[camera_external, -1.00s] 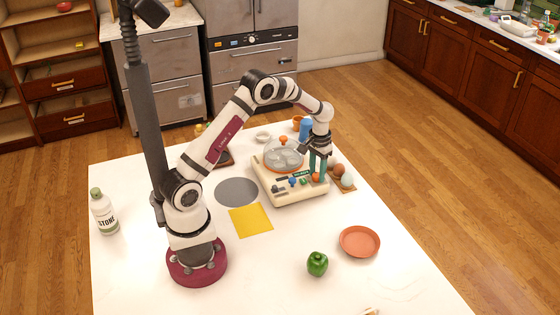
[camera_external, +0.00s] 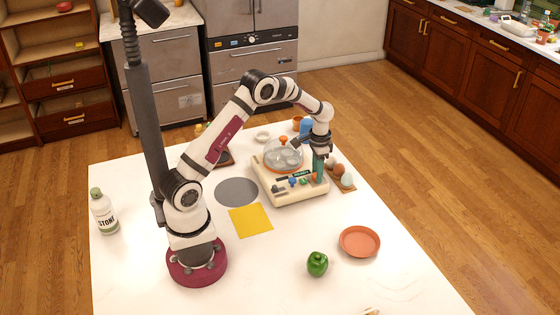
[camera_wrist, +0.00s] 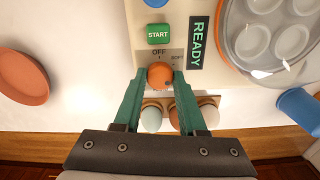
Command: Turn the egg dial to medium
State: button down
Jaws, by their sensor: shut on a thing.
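The egg cooker (camera_external: 285,189) is a cream box with a clear dome and egg cups on the white table. Its orange egg dial (camera_wrist: 160,75) is at the front right corner, and it also shows in the external view (camera_external: 314,177). OFF and part of a SOFT label are printed beside the dial; a medium mark is not visible. My gripper (camera_wrist: 160,78) points down with its green fingers shut on the dial, one on each side. In the external view my gripper (camera_external: 317,171) stands over that corner. The dial's pointer cannot be made out.
A green START button (camera_wrist: 158,34) and a READY display (camera_wrist: 198,42) sit near the dial. Several eggs stand in a wooden holder (camera_external: 348,189) just beside the cooker. A terracotta saucer (camera_external: 360,242) and a green pepper (camera_external: 317,264) lie apart in front.

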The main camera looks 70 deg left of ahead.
jog(key=c, duration=0.8)
grip_release()
jog(key=shift+o, duration=0.2)
notch_tip(320, 180, up, 16)
jog(key=s+d+r+m, duration=0.1)
jog(key=s+d+r, duration=0.5)
jog(key=s, duration=0.4)
jog(key=s+d+f+m+y, duration=0.1)
jog(key=s+d+f, duration=0.1)
jog(key=s, duration=0.8)
jog(key=s+d+f+m, duration=0.2)
jog(key=s+d+f, duration=0.1)
jog(key=s, duration=0.8)
jog(key=shift+s+d+f+y, duration=0.3)
jog(key=shift+d+f+y, duration=0.1)
jog(key=shift+d, duration=0.15)
